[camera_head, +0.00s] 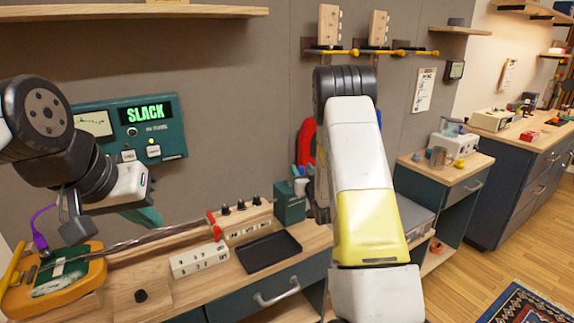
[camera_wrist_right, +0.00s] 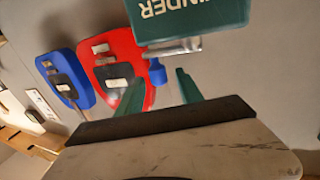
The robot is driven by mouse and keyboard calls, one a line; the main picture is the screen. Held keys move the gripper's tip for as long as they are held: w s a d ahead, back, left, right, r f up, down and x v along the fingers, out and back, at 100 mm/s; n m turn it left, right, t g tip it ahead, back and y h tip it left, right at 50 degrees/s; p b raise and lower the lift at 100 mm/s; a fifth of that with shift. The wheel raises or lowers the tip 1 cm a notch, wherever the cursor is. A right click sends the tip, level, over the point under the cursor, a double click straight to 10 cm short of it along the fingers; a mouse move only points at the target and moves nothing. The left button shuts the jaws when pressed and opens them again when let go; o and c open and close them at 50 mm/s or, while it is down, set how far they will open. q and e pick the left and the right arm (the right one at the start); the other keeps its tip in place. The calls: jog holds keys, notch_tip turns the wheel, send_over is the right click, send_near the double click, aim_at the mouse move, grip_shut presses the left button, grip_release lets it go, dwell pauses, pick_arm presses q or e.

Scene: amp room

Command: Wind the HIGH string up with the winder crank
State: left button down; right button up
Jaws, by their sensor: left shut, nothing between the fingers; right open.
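A teal box (camera_head: 289,206) stands on the bench at the back wall; in the right wrist view it appears upside down, lettered "…INDER" (camera_wrist_right: 190,20). A metal bar (camera_wrist_right: 172,48) with a blue part at one end lies along the box edge, possibly the winder crank. My right gripper (camera_wrist_right: 160,90) is open, its teal fingers close to the bar; in the head view my arm hides it. My left gripper (camera_head: 146,217) is shut and empty above the stringed instrument (camera_head: 55,283), whose neck runs right to a wooden head with black pegs (camera_head: 240,208). Individual strings are too small to identify.
A teal panel (camera_head: 168,136) reads "SLACK". A white lettered block (camera_head: 198,260) and a black tray (camera_head: 268,252) lie at the bench front. A red piece (camera_head: 214,226) sits by the neck. Red and blue objects (camera_wrist_right: 120,65) hang on the wall near my right gripper.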

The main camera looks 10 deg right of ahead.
jog(key=shift+w, duration=2.25)
grip_shut()
